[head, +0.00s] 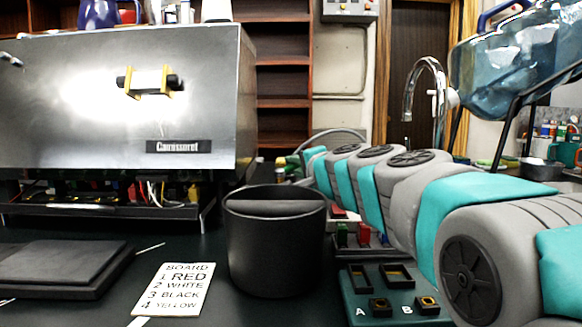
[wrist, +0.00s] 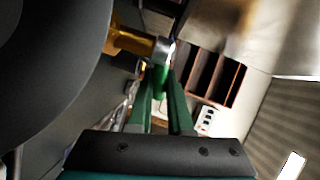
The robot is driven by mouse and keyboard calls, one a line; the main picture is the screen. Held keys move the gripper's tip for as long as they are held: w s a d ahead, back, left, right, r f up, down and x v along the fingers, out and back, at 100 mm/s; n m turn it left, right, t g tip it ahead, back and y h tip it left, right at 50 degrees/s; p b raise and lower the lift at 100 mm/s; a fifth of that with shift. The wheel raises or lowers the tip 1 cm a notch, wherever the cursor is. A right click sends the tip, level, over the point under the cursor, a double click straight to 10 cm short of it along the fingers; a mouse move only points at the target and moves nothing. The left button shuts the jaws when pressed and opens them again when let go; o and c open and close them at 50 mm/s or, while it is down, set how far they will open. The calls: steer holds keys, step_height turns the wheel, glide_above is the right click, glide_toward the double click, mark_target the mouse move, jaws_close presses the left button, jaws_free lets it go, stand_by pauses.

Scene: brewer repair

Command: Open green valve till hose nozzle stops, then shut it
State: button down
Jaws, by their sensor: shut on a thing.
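In the wrist view, my gripper (wrist: 165,88) is shut on a small bright green piece, which looks like the handle of the green valve (wrist: 160,78). Just beyond the fingertips are a silver metal end (wrist: 162,48) and a brass fitting (wrist: 130,41). The fingers hide part of the handle, so its turn angle cannot be told. In the head view, my arm reaches away to the right of the black bin, and the gripper is too small and covered to make out. I cannot pick out the hose nozzle or any flow from it.
A black bin (head: 275,250) stands close in front, beside a card (head: 171,289) listing board colours. The steel brewer (head: 110,100) fills the left. A dark green board (head: 395,308) marked A and B lies under my arm.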

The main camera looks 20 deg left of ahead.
steer(key=shift+d+t+h, duration=0.1)
steer(key=shift+t+h, duration=0.2)
steer(key=shift+h, duration=0.1)
steer(key=c, duration=0.8)
jaws_free()
steer(key=shift+c, duration=0.2)
